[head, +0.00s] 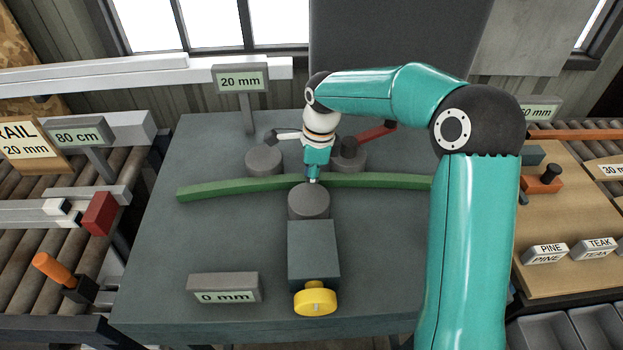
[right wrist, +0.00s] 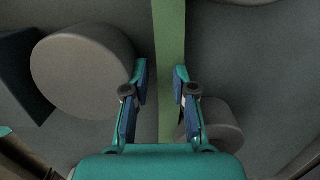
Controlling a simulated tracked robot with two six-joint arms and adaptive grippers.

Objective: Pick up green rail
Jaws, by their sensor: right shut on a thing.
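The green rail (head: 235,186) is long and gently bowed, lying across the grey bench between round grey posts. Its right end passes behind my right arm. My right gripper (head: 314,178) points down at the middle of the rail and is shut on it. In the right wrist view, the rail (right wrist: 170,50) runs between the two fingers of my right gripper (right wrist: 161,74). I cannot tell whether the rail is lifted off the bench. My left gripper is not in view.
A front post (head: 308,204) stands close before the rail, joined to a block with a yellow knob (head: 315,302). Two posts (head: 264,161) (head: 348,157) stand behind it; a red lever (head: 376,133) is at the right one. A "20 mm" sign (head: 240,80) rises behind.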

